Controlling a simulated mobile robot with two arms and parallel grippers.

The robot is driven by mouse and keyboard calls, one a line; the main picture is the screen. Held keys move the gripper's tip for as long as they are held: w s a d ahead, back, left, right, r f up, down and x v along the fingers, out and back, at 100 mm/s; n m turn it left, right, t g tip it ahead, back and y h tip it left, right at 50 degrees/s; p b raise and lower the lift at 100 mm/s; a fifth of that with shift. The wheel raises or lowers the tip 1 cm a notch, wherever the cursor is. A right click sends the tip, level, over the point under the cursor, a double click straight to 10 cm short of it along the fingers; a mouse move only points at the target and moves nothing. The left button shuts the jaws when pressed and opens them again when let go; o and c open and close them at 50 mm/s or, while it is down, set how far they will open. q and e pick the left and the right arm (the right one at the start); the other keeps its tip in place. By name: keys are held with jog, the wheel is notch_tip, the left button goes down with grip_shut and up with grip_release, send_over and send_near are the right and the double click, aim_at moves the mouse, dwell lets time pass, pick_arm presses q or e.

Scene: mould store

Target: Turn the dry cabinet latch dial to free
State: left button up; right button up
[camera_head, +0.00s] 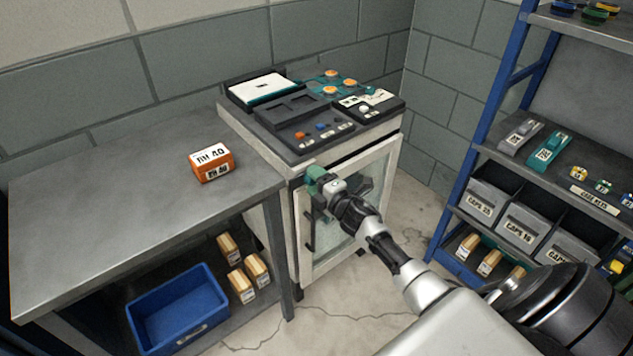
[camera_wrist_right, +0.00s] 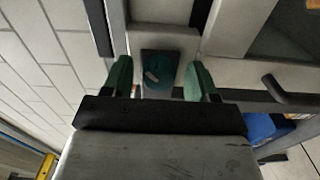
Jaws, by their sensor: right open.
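The dry cabinet (camera_head: 343,211) is a pale cabinet with a glass door, standing beside the grey table. Its latch dial (camera_wrist_right: 158,76) is a dark teal knob with a light mark, on a dark plate in the right wrist view. My right gripper (camera_head: 313,183) is at the upper left of the cabinet front and hides the dial in the head view. In the right wrist view its green fingers (camera_wrist_right: 160,80) stand apart, one on each side of the dial, with gaps visible. The light mark looks slanted; its setting cannot be read. My left gripper is not in view.
The cabinet top carries dark trays and a control panel (camera_head: 305,136). An orange box (camera_head: 212,165) sits on the grey table (camera_head: 105,205). A blue bin (camera_head: 178,308) is below. A blue-framed shelf (camera_head: 490,110) stands right. A dark handle (camera_wrist_right: 285,93) projects near my right gripper.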

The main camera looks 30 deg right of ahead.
jog(key=s, duration=1)
jog(key=shift+s+d, duration=0.4)
